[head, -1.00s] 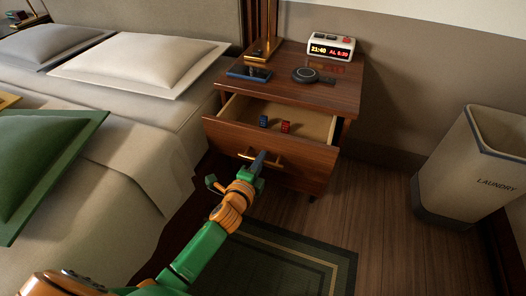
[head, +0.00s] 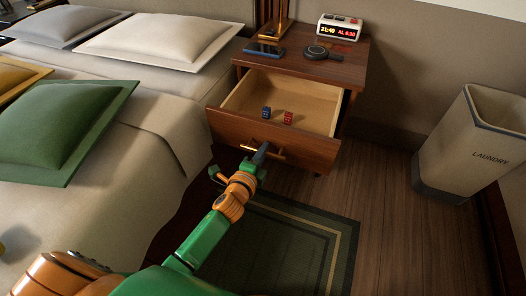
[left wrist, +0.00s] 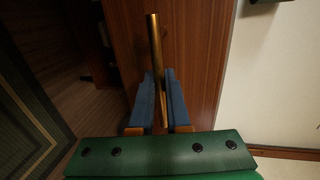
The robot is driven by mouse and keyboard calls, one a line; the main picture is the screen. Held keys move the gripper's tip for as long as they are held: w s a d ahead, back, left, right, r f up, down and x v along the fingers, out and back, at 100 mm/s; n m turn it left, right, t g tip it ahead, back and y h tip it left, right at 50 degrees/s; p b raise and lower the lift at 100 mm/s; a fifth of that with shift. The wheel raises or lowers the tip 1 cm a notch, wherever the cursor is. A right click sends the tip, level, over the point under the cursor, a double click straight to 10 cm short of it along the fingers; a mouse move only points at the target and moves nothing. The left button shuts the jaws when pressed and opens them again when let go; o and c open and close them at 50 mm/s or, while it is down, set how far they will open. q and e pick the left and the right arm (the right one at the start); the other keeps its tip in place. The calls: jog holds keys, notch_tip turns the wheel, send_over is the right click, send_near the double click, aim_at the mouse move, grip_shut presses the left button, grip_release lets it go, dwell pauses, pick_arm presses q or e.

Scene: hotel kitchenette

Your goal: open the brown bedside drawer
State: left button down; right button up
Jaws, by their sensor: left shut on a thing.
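The brown bedside drawer (head: 298,150) stands well open, pulled out of the wooden nightstand (head: 354,70). Its light inside shows, with a small blue thing (head: 266,112) and a small red thing (head: 288,118) lying in it. A brass bar handle (head: 276,152) is on the drawer front. My left gripper (head: 259,155) is shut on this handle. In the left wrist view, the handle (left wrist: 155,60) runs between the two dark blue fingers (left wrist: 160,100), in front of the wooden drawer front (left wrist: 190,50). My right gripper is in neither view.
A phone (head: 264,48), a round black device (head: 318,52), a lamp base (head: 277,28) and a digital clock (head: 339,28) stand on the nightstand. The bed (head: 150,150) is at the left. A laundry bin (head: 470,140) stands at the right. Wooden floor and a green rug (head: 300,240) lie in front.

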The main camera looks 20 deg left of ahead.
pick_arm(q)
jog(key=c, duration=0.9)
grip_release()
jog(key=shift+s+r, duration=0.1)
jog(key=shift+s, duration=0.1)
jog(key=p+v, duration=0.2)
jog(key=v, duration=0.4)
jog(key=shift+s, duration=0.35)
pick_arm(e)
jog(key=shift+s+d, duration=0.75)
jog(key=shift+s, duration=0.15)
